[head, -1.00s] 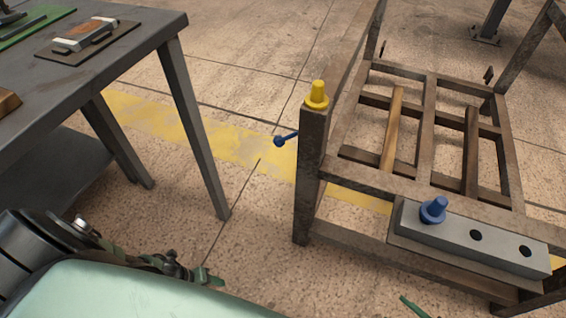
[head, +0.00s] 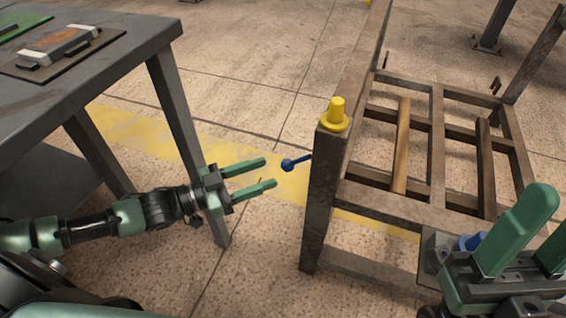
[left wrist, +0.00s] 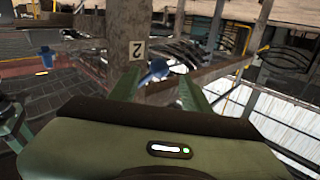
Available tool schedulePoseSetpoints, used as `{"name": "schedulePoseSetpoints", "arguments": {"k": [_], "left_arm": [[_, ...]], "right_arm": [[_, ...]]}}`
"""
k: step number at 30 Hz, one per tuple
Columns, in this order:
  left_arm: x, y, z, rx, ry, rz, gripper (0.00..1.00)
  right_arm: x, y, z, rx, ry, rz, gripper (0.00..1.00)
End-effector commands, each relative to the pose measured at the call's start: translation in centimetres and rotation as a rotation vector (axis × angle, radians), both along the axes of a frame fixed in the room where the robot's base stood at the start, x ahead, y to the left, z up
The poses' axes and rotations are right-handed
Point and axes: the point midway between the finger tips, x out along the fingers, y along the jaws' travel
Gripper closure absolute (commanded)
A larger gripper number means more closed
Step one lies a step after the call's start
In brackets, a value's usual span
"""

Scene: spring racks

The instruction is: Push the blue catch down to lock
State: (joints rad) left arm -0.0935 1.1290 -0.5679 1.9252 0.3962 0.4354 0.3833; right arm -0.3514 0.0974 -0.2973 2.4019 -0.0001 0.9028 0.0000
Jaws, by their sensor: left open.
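The blue catch (head: 288,165) is a short lever with a round knob, sticking out to the left from the rack's front-left post (head: 324,200). My left gripper (head: 270,173) is open and empty, its fingertips just left of the knob and apart from it in the head view. In the left wrist view the catch (left wrist: 155,72) shows between the open fingers (left wrist: 158,82), in front of a post with a "2" label. My right gripper (head: 545,225) stands at the lower right, its green fingers apart, partly hiding a blue peg (head: 472,242).
A yellow peg (head: 336,114) stands on top of the post. The grey peg block (head: 432,245) is mostly hidden by my right gripper. A dark metal table (head: 110,75) stands at the left, its leg close behind my left gripper. Floor between table and rack is clear.

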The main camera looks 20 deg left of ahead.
Motion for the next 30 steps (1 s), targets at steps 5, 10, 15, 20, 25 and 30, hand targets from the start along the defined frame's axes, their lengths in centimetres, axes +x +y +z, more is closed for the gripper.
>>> {"name": "schedulePoseSetpoints", "arguments": {"k": [5, 10, 15, 20, 25, 30], "left_arm": [[1.8, -1.9, -0.2, 0.0, -0.007, -0.002, 0.52], [3.4, -3.7, -0.2, 0.001, -0.006, -0.001, 0.52], [4.5, -4.7, -0.2, 0.003, -0.004, -0.001, 0.52], [4.8, -5.1, -0.1, 0.005, -0.002, -0.001, 0.52], [4.8, -5.1, -0.1, 0.005, -0.002, -0.001, 0.52], [4.8, -5.1, -0.1, 0.005, -0.002, -0.001, 0.88]], "right_arm": [[0.0, 0.1, -1.3, -0.001, 0.002, 0.002, 0.52], [0.1, 0.1, -2.2, -0.002, 0.002, 0.002, 0.52], [0.1, 0.1, -2.5, -0.003, 0.0, 0.003, 0.52], [0.1, 0.1, -2.5, -0.003, -0.001, 0.004, 0.52], [0.1, 0.1, -2.5, -0.003, -0.001, 0.004, 0.52], [0.1, 0.1, -2.5, -0.003, -0.001, 0.004, 0.52]]}}
